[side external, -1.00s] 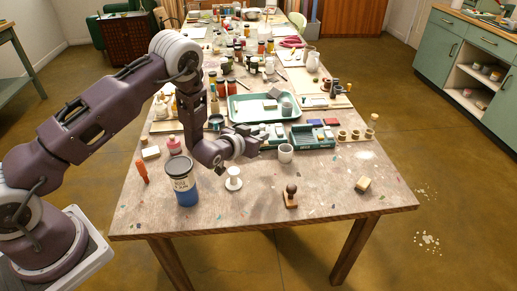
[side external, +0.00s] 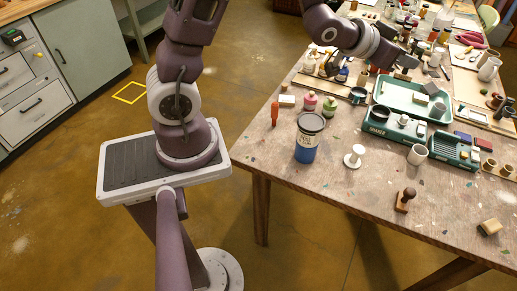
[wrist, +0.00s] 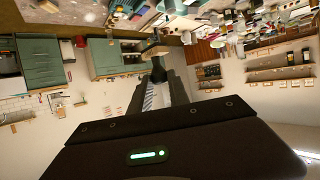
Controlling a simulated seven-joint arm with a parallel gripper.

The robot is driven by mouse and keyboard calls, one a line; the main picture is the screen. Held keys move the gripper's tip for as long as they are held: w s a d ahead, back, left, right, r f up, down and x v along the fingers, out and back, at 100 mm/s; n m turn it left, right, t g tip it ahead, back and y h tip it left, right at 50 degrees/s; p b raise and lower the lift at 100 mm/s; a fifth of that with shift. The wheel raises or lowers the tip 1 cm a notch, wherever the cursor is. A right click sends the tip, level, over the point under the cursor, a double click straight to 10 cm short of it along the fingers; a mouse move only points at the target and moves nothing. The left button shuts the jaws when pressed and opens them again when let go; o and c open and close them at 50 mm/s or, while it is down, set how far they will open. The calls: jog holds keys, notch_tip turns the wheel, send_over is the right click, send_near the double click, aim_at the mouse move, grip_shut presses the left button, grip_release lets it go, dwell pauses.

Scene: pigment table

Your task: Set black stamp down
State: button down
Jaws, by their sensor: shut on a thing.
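My gripper (side external: 407,63) is raised over the left back part of the table in the side view, near the tray's far left corner. In the wrist view my gripper (wrist: 160,80) is shut on a stamp with a dark handle (wrist: 157,70) and a light wooden block (wrist: 154,50) beyond the fingertips. The held stamp cannot be made out clearly in the side view. Another stamp (side external: 404,200), with a brown knob and wooden base, stands upright near the table's front edge.
A teal tray (side external: 385,92) holds a grey block and a cup. A blue jar (side external: 309,137) and a white spool (side external: 354,156) are at front left. Bare tabletop (side external: 360,190) surrounds the standing stamp.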

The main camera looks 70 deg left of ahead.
jog(key=s+d+f+n+g+y, duration=0.1)
jog(key=s+d+f+n+y, duration=0.25)
jog(key=f, duration=0.55)
jog(key=s+d+f+n+g+y, duration=0.1)
jog(key=s+d+f+n+y, duration=0.25)
jog(key=f, duration=0.55)
jog(key=s+a+f+n+g+y, duration=0.2)
jog(key=s+a+f, duration=0.1)
jog(key=s, duration=0.5)
jog(key=s+a+f+n+g+y, duration=0.2)
jog(key=s+a+y, duration=0.1)
jog(key=s, duration=0.4)
jog(key=s+a+n+g, duration=0.2)
jog(key=a, duration=0.2)
jog(key=s+a+f+n+g+y, duration=0.1)
jog(key=s+a+n+g, duration=0.1)
jog(key=a, duration=0.2)
jog(key=s+a+f+n+g, duration=0.1)
jog(key=s+a+n+g, duration=0.1)
jog(key=s+a+g, duration=0.1)
jog(key=shift+a+f+n+y, duration=0.25)
jog(key=shift+a+n+y, duration=0.05)
jog(key=shift+a, duration=0.2)
jog(key=f, duration=0.2)
jog(key=shift+s+a+f, duration=0.1)
jog(key=shift+a+f, duration=0.1)
jog(key=shift+f, duration=0.3)
